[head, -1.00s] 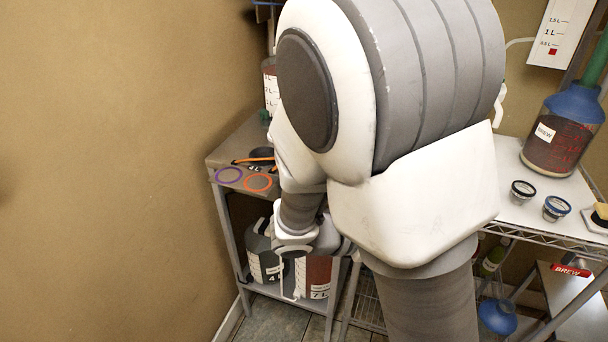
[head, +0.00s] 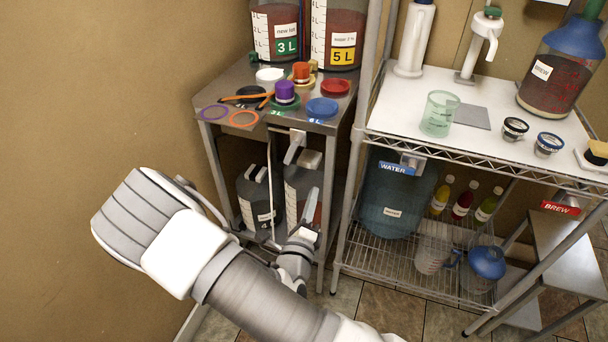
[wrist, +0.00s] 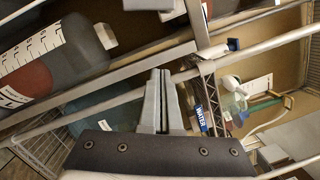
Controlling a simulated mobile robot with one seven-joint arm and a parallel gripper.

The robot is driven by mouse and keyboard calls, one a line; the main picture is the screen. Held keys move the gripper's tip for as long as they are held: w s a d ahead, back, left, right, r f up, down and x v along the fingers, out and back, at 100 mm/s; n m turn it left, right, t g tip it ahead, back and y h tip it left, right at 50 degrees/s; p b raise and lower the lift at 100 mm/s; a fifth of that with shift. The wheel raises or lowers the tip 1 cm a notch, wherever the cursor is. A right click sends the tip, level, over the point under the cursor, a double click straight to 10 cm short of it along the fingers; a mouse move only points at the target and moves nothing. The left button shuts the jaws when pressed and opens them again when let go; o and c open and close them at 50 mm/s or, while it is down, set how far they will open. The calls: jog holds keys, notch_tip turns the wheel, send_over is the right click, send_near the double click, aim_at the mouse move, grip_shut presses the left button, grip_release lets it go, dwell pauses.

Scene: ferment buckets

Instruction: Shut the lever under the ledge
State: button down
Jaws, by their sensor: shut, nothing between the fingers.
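A pale grey lever (head: 294,147) hangs down at a slant under the front edge of the left table's top, the ledge (head: 300,126). My gripper (head: 312,200) is below the lever and apart from it, in front of the lower shelf with the buckets. In the wrist view my gripper (wrist: 160,76) shows its two fingers together and empty. A pale piece at the top of the wrist view may be the lever, but I cannot tell.
Dark buckets (head: 255,198) stand under the ledge; one with a scale shows in the wrist view (wrist: 50,55). Caps and rings lie on top. To the right, a wire rack (head: 400,262) holds a water jug (head: 392,205). A post (head: 352,190) stands between.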

aim_at(292, 151)
jog(key=n, duration=0.1)
jog(key=a+f+y, duration=0.1)
jog(key=f+n+y, duration=0.1)
jog(key=shift+s+a+f+n, duration=0.25)
jog(key=shift+a+n, duration=0.05)
jog(key=shift+a, duration=0.05)
jog(key=w+a+r+b, duration=0.2)
jog(key=w+b, duration=0.1)
jog(key=w, duration=0.8)
jog(key=shift+a+r, duration=0.15)
